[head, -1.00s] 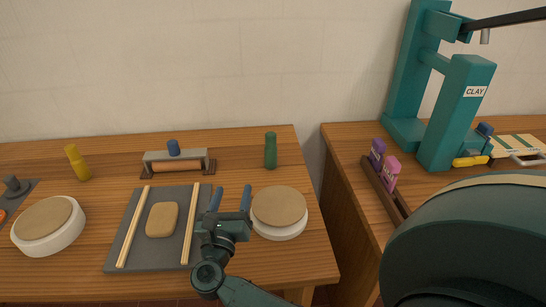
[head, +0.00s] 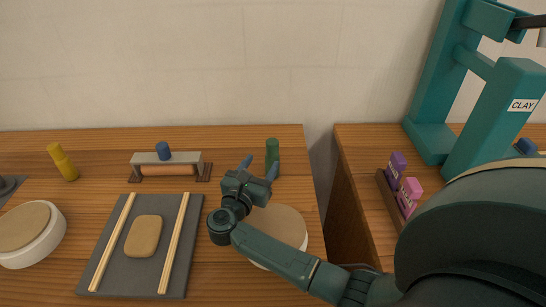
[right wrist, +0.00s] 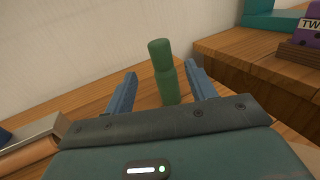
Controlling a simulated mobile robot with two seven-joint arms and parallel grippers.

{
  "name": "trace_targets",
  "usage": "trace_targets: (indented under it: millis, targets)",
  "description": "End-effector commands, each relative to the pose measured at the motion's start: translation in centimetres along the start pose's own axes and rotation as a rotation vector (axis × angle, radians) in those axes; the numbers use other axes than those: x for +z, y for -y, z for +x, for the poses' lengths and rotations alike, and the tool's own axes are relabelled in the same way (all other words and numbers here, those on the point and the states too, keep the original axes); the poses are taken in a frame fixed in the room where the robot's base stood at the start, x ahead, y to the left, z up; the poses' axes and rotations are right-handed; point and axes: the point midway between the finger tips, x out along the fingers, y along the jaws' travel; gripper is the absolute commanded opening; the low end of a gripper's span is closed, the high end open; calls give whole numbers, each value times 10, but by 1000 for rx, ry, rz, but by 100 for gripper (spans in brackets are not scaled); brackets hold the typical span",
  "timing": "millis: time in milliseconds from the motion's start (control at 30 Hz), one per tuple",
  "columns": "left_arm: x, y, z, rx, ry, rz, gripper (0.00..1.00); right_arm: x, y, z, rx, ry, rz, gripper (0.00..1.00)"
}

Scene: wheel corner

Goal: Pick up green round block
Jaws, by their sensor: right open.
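The green round block (head: 272,149) stands upright near the back right of the left wooden table in the head view. Its lower part is partly hidden behind my right gripper (head: 259,167). In the right wrist view the green block (right wrist: 163,72) shows between and beyond the two blue fingers of my right gripper (right wrist: 158,88), which are open and empty. I cannot tell whether its base is between the fingertips. My left gripper is not in view.
A round white turntable (head: 291,225) with a tan top lies under my right arm. A roller (head: 168,170), a grey board (head: 198,215) with tan clay (head: 143,236), and a yellow block (head: 62,161) lie to the left. A gap separates the right table (head: 360,160).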

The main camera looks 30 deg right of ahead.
Motion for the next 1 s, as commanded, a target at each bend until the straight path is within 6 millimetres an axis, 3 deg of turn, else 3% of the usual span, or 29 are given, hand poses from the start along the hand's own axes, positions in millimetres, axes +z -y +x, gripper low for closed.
trace_targets:
  millis: [100, 367, 600, 933, 1000]
  targets:
    - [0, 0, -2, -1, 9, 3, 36, 2, 0, 20, 0, 3, -2, 56]
    - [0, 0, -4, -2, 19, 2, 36, 4, 1, 41, 0, 3, -1, 56]
    - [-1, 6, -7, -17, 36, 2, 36, 8, 1, 76, 1, 2, -3, 56]
    - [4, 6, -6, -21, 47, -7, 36, 6, 1, 84, 1, -1, 0, 56]
    - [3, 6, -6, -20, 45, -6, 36, 6, 1, 84, 1, -1, 0, 52]
